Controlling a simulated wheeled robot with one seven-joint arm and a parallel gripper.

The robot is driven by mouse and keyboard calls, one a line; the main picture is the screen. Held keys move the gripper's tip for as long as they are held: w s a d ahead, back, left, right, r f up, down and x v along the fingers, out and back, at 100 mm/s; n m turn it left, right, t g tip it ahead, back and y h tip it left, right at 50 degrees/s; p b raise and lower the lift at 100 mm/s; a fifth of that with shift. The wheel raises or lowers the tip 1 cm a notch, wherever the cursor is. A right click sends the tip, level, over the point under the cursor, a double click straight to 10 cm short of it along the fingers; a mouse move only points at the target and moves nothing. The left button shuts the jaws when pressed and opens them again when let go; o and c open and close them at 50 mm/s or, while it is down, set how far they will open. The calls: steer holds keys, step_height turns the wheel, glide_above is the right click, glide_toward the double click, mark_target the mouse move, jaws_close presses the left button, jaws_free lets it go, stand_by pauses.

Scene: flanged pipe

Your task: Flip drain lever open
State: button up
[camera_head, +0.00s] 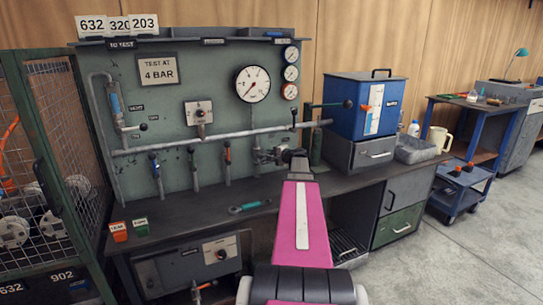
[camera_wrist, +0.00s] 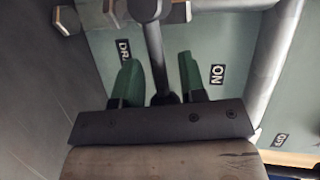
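A dark lever (camera_wrist: 155,45) with a round grey pivot (camera_wrist: 145,9) is in the wrist view. A partly hidden label (camera_wrist: 124,48) beginning "DRA" is beside it. My gripper (camera_wrist: 157,62) has two green fingers, spread apart, one on each side of the lever. Gaps show between the lever and both fingers, so it is not clamped. The lever's far end is at the gripper's dark palm, and I cannot tell if they touch. In the head view my gripper (camera_head: 290,156) is at the panel's lower right; my arm hides the lever there.
An "ON" label (camera_wrist: 217,75) and a grey pipe (camera_wrist: 272,55) are right of the fingers. The blue box (camera_head: 365,105) on a grey drawer unit stands right of my gripper. A green wrench (camera_head: 250,207) lies on the bench. The left bench top is mostly clear.

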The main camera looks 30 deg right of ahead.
steer(key=shift+w, duration=0.15)
jaws_close()
